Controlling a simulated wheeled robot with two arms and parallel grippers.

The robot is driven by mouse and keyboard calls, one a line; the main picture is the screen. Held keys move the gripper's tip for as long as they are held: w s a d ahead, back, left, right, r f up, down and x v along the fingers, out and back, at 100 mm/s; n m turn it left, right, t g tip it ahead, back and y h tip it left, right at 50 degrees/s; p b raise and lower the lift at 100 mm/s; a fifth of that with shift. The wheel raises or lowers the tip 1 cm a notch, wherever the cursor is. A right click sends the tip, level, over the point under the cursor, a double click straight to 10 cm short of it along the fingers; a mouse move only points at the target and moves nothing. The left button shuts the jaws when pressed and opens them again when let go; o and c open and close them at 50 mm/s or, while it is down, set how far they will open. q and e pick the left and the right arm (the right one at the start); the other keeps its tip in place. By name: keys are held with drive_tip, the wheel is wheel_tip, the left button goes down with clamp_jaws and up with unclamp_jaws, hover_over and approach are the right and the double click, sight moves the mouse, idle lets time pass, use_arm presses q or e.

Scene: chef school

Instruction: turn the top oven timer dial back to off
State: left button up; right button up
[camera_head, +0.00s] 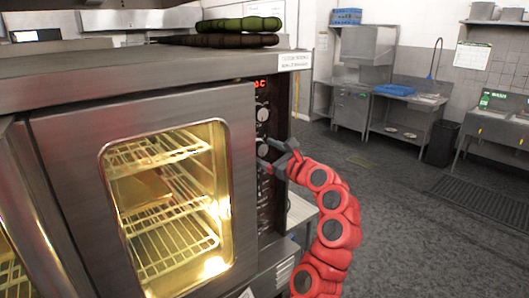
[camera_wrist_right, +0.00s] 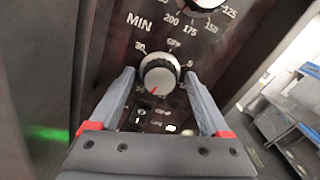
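The timer dial (camera_wrist_right: 158,76) is a silver knob with a black skirt on the dark control panel, with "MIN", "30", "OFF" and "5" marked around it. Its red mark points to the lower left, away from "OFF" at the top. My right gripper (camera_wrist_right: 157,84) is open, with one grey finger on each side of the dial; I cannot tell whether they touch it. In the head view the right gripper (camera_head: 277,152) is at the panel's lower knob (camera_head: 262,149), partly covering the panel. The lit oven (camera_head: 75,140) is closed. My left gripper is not in view.
A temperature dial (camera_wrist_right: 200,3) sits above the timer dial, and switches (camera_wrist_right: 148,118) sit below it. Green and dark objects (camera_head: 238,25) lie on the oven top. Open floor (camera_head: 400,220) lies to the right, with steel sinks (camera_head: 405,105) at the back.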

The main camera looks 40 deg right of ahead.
clamp_jaws()
